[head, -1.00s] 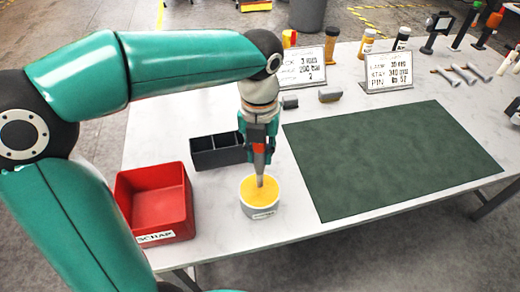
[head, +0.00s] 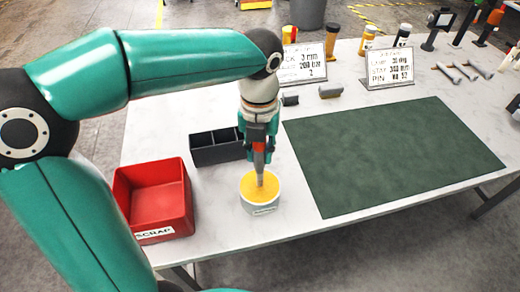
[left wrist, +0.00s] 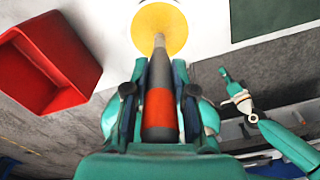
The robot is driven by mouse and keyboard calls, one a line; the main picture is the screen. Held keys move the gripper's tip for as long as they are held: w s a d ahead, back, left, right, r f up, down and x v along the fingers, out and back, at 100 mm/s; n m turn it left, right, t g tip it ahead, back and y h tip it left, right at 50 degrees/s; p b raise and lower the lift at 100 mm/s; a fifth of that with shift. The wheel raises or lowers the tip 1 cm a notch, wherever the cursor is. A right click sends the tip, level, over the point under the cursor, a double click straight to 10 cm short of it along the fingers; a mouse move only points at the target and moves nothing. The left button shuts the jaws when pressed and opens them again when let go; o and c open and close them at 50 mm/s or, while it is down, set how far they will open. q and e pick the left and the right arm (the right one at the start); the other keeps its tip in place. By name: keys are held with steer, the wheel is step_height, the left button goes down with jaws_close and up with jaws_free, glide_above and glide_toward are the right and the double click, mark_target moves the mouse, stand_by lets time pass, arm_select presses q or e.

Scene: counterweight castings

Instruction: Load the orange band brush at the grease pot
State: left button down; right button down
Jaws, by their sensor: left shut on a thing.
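The grease pot (head: 262,205) is a pale round tub with yellow grease, standing on the white table in the head view. Its yellow grease (left wrist: 172,27) also shows at the top of the left wrist view. My left gripper (head: 259,140) is shut on the orange band brush and holds it above the pot, tip down. The brush (left wrist: 160,95) has a dark grey handle with an orange band and a paler tip. In the head view its tip meets the grease surface; how deep it sits I cannot tell. My right gripper is not in the head view.
A red scrap bin (head: 154,200) stands left of the pot, and a black divided tray (head: 217,148) behind it. A green mat (head: 390,155) lies clear to the right. Sign cards (head: 387,80), bottles and tools stand along the back.

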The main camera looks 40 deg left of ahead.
arm_select(q)
steer(key=shift+f+b, duration=0.3)
steer(key=shift+f, duration=0.15)
steer(key=shift+s+f, duration=0.1)
stand_by(1.2)
step_height(320, 180, up, 7)
steer(key=p, duration=0.7)
stand_by(0.8)
